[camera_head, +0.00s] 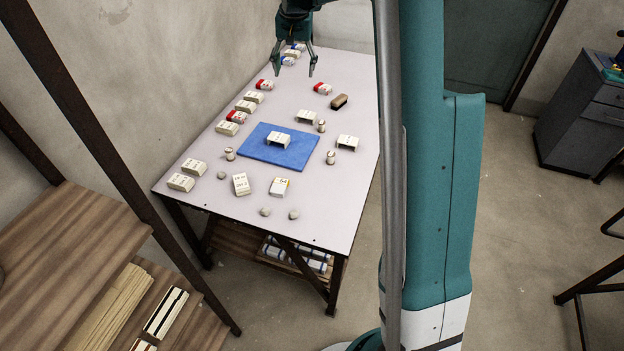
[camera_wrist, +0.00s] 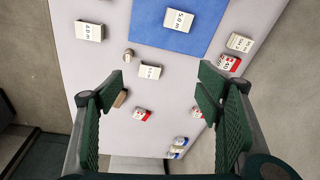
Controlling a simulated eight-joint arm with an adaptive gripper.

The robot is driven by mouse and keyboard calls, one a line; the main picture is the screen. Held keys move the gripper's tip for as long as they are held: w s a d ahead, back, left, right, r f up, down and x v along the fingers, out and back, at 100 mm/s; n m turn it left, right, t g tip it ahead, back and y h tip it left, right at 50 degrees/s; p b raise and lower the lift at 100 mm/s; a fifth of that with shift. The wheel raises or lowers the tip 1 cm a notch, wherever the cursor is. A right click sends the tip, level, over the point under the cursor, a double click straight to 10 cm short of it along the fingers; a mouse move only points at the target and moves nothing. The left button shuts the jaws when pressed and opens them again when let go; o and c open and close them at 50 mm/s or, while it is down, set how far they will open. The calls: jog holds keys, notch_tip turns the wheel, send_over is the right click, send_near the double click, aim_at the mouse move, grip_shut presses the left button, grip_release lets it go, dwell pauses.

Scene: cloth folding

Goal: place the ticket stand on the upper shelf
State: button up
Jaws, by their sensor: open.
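A small off-white, bridge-shaped stand with dark marks (camera_head: 278,139) rests on the blue mat (camera_head: 256,154), and its printed top shows in the wrist view (camera_wrist: 178,20). Two similar stands are on the bare table, one behind the mat (camera_head: 307,116) and one to its right (camera_head: 347,142). I cannot tell which is the ticket stand. My gripper (camera_head: 294,75) is open and empty above the far part of the table. In the wrist view its fingers (camera_wrist: 163,78) are wide apart. The wooden upper shelf (camera_head: 65,240) is at the lower left; its visible part is bare.
Several white and red-ended blocks (camera_head: 265,85) line the table's left side. A brown block (camera_head: 339,101) lies at the right. Small cylinders and pebbles (camera_head: 265,211) surround the mat. The lower shelf holds planks (camera_head: 110,308). A dark rack post (camera_head: 110,150) stands beside the shelves.

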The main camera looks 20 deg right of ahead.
jog(key=s+a+r+n+t, duration=0.1)
jog(key=s+a+r, duration=0.25)
jog(key=s, duration=0.55)
jog(key=s+a+r+n+t, duration=0.1)
jog(key=s+a+r, duration=0.25)
jog(key=s, duration=0.45)
jog(key=s+a+r+n+t, duration=0.1)
jog(key=s+a+r, duration=0.25)
jog(key=s, duration=0.55)
jog(key=s+a+f+n, duration=0.1)
jog(key=s+a+f, duration=0.1)
jog(key=s, duration=0.6)
jog(key=s+a+f+n+t, duration=0.1)
jog(key=s+f, duration=0.3)
jog(key=s, duration=0.5)
jog(key=s+a+f+n+t, duration=0.1)
jog(key=s+a+f, duration=0.2)
jog(key=s, duration=0.5)
jog(key=shift+s+a+f, duration=0.15)
jog(key=shift+s+a, duration=0.05)
jog(key=shift+a, duration=0.15)
jog(key=shift+o, duration=0.5)
jog(key=shift+w, duration=0.1)
